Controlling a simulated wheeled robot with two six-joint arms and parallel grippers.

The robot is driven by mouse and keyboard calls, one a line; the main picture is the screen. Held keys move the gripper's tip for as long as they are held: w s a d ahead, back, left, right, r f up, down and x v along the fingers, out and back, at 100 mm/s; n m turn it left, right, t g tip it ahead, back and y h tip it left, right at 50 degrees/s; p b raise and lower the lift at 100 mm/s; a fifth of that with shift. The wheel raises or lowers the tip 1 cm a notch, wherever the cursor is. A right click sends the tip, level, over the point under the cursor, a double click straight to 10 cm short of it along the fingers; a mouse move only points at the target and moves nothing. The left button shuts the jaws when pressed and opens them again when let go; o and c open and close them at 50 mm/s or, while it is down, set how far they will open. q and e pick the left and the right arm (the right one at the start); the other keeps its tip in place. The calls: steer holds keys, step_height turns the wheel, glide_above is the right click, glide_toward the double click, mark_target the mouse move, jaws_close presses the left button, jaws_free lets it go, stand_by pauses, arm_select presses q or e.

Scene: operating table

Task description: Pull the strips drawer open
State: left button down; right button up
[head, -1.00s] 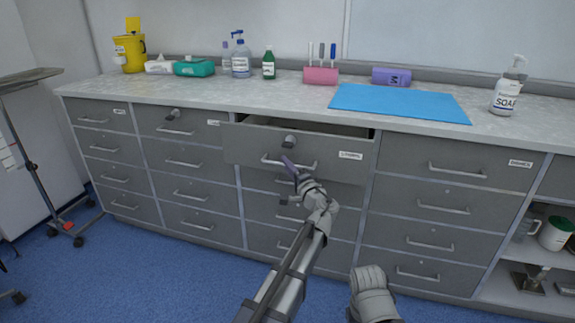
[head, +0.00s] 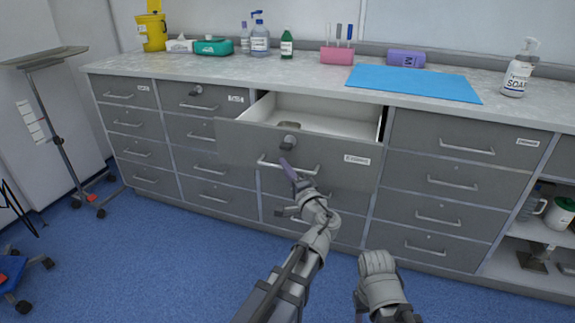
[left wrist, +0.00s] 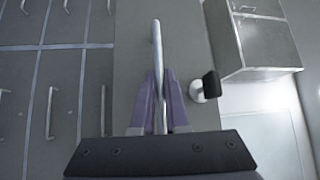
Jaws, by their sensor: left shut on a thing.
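The pulled-out drawer (head: 345,173) is in the middle of the cabinet's top row in the head view, with its white inside showing. Its front label (head: 357,160) is too blurred to read surely. My left gripper (head: 288,165) is shut on this handle. In the left wrist view, the purple fingers (left wrist: 159,100) stand on both sides of the handle bar (left wrist: 157,45). My right arm is at the bottom of the head view; its fingers cannot be made out clearly.
Other drawers (head: 440,182) on both sides are shut. The counter (head: 190,67) holds a blue mat (head: 415,83), a soap bottle (head: 519,70), other bottles and a yellow bin (head: 151,32). A stand with a tray (head: 45,58) is at the left. The blue floor before the cabinet is clear.

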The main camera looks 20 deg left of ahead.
arm_select(q)
steer(key=c, duration=0.9)
jaws_free()
steer(key=shift+b+v, duration=0.5)
steer(key=shift+v, duration=3.4)
